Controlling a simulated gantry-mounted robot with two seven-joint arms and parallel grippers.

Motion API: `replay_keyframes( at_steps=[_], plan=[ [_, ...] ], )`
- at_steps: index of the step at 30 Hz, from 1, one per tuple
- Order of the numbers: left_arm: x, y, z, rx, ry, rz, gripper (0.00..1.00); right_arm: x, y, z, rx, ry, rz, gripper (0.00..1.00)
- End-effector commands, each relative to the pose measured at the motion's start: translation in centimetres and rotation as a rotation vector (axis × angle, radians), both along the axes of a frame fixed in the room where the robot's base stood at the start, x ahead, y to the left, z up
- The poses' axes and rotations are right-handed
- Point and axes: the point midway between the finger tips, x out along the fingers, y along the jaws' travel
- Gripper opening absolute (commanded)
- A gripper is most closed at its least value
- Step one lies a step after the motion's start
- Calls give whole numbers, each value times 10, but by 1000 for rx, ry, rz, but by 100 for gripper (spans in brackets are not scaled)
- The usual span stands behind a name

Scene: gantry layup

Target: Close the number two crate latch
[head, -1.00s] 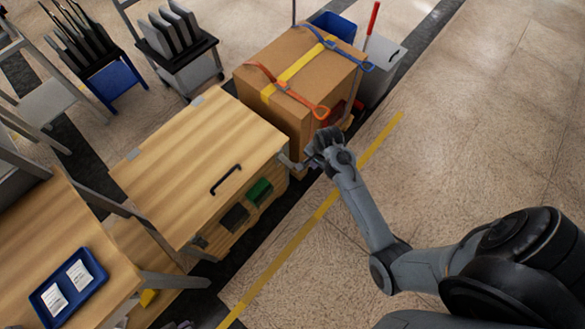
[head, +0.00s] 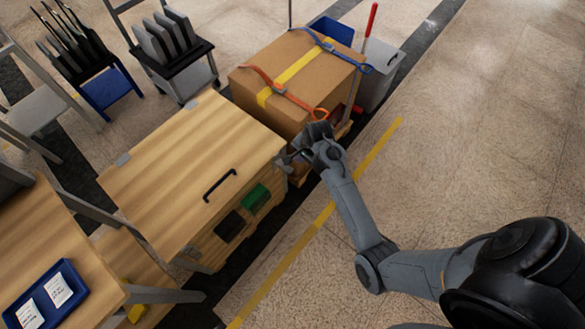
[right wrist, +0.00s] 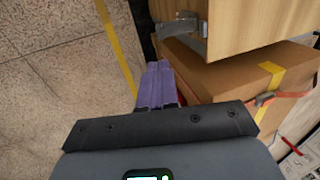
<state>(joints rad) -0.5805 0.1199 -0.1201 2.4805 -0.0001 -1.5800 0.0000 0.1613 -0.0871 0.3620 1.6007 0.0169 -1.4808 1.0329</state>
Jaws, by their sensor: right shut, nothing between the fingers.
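The wooden crate (head: 190,150) has a closed lid with a black handle and stands left of my right gripper. A grey metal latch (head: 284,160) sits at the crate's right front corner; it also shows in the right wrist view (right wrist: 183,26), sticking out from the corner. Another grey fitting (head: 188,262) is at the left front corner. No number is readable on either. My right gripper (head: 301,156) is shut and empty beside the right latch. Its purple fingers (right wrist: 157,75) point at the latch, with a small gap in the right wrist view. My left gripper is out of view.
A strapped cardboard box (head: 290,75) stands just behind the crate's right end. A wooden table (head: 85,245) with a blue tray (head: 68,268) is at lower left. The floor right of the yellow line (head: 375,150) is clear.

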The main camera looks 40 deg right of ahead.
Motion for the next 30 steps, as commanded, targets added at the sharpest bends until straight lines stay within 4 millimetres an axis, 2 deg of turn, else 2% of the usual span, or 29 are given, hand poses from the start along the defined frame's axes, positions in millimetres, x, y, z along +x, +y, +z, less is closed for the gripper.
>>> replay_keyframes(
  at_steps=[5, 21, 30],
  plan=[
    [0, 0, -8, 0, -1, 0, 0, 4, 1, -19, 1, 2, 0, 0],
    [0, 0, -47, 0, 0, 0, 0, 29, 4, -110, -1, 2, 1, 0],
    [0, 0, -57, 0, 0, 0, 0, 36, 6, -131, -1, 0, 0, 0]
  ],
)
